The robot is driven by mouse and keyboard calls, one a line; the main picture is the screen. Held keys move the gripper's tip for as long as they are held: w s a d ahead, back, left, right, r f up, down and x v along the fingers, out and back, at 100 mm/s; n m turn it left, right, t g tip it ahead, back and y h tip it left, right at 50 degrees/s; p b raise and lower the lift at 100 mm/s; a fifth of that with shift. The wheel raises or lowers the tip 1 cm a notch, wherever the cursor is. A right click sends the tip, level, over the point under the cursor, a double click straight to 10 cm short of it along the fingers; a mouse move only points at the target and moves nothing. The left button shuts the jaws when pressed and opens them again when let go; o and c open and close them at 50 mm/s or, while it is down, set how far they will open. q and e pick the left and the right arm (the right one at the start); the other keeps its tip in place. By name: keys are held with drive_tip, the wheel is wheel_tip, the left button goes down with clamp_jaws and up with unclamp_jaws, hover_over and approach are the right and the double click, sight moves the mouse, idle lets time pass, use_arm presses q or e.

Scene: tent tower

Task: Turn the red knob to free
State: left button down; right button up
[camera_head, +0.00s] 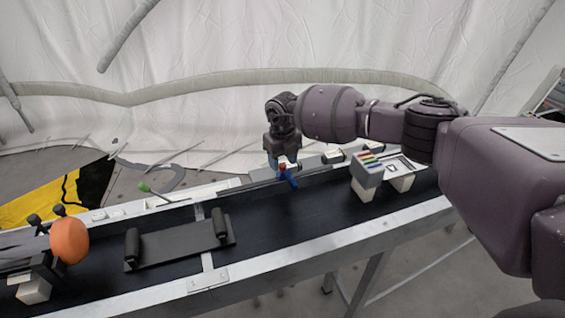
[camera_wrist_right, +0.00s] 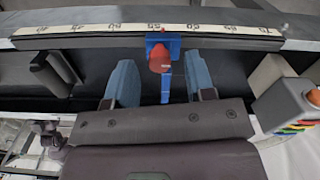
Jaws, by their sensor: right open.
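The red knob (camera_wrist_right: 160,58) sits on a blue bracket (camera_wrist_right: 166,42) at the scaled edge of the long black bench. In the head view the red knob (camera_head: 282,168) shows small above the blue bracket (camera_head: 288,178), just below my right gripper (camera_head: 281,155). In the right wrist view my right gripper (camera_wrist_right: 160,82) is open, one blue-grey finger on each side of the knob's line. The knob appears in the gap near the fingertips, with space on both sides. Whether the fingers reach its depth I cannot tell. My left gripper is not in view.
A block with coloured stripes (camera_head: 367,170) stands on the bench right of the bracket. A flat dark carriage (camera_head: 175,243) and an orange ball (camera_head: 69,240) are at the left. A green-tipped lever (camera_head: 145,187) rises behind. The bench (camera_head: 250,228) is clear between carriage and bracket.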

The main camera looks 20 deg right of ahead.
drive_tip(key=shift+f, duration=0.45)
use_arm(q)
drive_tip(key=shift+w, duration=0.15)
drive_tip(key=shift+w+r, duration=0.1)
use_arm(e)
clamp_jaws()
drive_tip(key=shift+f+n+b, duration=0.2)
drive_tip(key=shift+n+b, duration=0.3)
drive_tip(key=shift+n, duration=0.4)
drive_tip(key=shift+r+n, duration=0.1)
drive_tip(key=shift+n, duration=0.5)
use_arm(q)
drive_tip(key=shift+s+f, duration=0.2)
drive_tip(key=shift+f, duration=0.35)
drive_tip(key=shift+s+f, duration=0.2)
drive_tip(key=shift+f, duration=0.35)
